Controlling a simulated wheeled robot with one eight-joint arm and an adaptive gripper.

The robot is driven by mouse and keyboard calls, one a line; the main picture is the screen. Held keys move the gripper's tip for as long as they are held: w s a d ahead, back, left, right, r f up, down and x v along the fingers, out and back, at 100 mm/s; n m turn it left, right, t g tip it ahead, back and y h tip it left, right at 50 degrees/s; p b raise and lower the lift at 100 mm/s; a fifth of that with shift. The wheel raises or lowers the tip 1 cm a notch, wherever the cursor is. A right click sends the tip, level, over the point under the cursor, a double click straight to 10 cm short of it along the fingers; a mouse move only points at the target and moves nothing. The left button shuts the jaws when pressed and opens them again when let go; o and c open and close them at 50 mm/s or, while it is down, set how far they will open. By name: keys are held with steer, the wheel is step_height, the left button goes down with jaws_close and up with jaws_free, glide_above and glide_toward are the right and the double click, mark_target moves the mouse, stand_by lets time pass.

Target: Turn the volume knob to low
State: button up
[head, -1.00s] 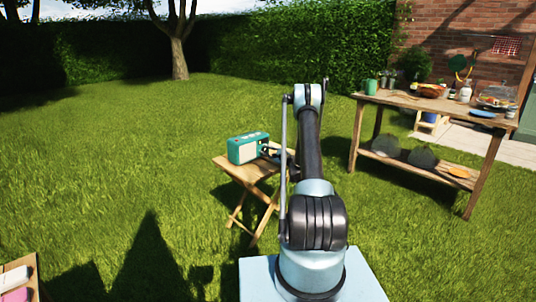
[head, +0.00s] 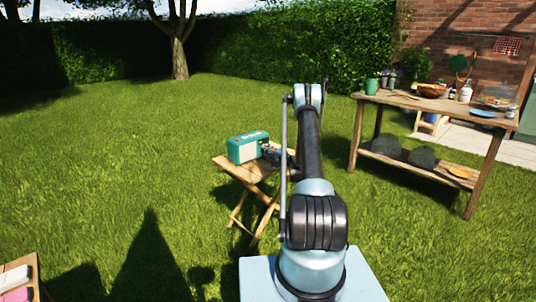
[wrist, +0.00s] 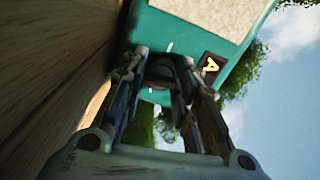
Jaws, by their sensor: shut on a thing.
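The teal radio (head: 243,149) stands on a small folding wooden table, with my gripper (head: 269,152) at its right end. In the wrist view the teal radio front (wrist: 235,61) with its pale speaker panel fills the top. My gripper (wrist: 168,80) is shut on a dark round knob (wrist: 166,70) on that front, one finger on each side. A white tick mark shows just above the knob. An orange-yellow letter on a dark square (wrist: 211,65) is beside it. The fingers hide most of the knob, and I cannot read its setting.
The folding table (head: 238,171) has little bare top around the radio; its wood (wrist: 45,65) is close on the left in the wrist view. A larger wooden bench (head: 440,103) with pots and dishes stands at the right. Open lawn lies to the left.

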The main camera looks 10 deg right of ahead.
steer(key=shift+s+a+f+n, duration=0.1)
steer(key=shift+a+n, duration=0.15)
steer(key=shift+n, duration=0.35)
steer(key=o, duration=1.1)
steer(key=shift+d, duration=0.1)
steer(key=shift+c, duration=0.2)
steer(key=shift+d, duration=0.1)
steer(key=shift+s+d, duration=0.35)
steer(key=v, duration=1)
steer(key=shift+s+d+f, duration=0.1)
steer(key=shift+s+d, duration=0.05)
steer(key=shift+s, duration=0.2)
